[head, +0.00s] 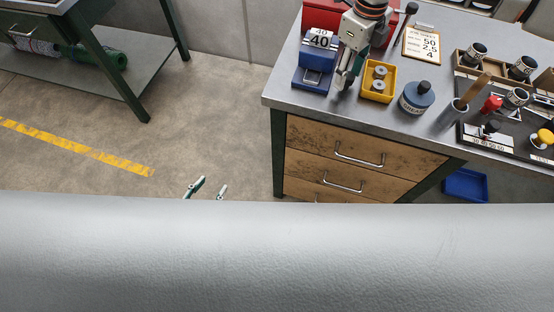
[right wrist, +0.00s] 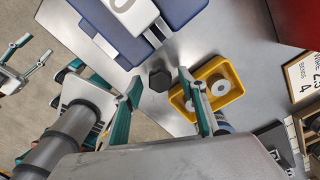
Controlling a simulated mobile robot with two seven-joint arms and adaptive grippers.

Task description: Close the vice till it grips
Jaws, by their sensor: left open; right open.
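The blue body that I take to be the vice (head: 304,80) stands at the bench's left front, with a white block marked 40 on top and a silver bar in front. In the right wrist view the blue body (right wrist: 182,10) is at the top, and a black hexagonal knob (right wrist: 159,80) shows below it. My right gripper (head: 347,80) is just right of the blue body; in the right wrist view its open fingers (right wrist: 160,76) stand on either side of the knob. Contact cannot be told. My left gripper (head: 212,183) is open and empty, away from the bench, over the floor.
A yellow bin (head: 377,93) with grey spools stands close to the right gripper. A red box (head: 322,14) is behind. The bench (head: 290,105) has drawers below.

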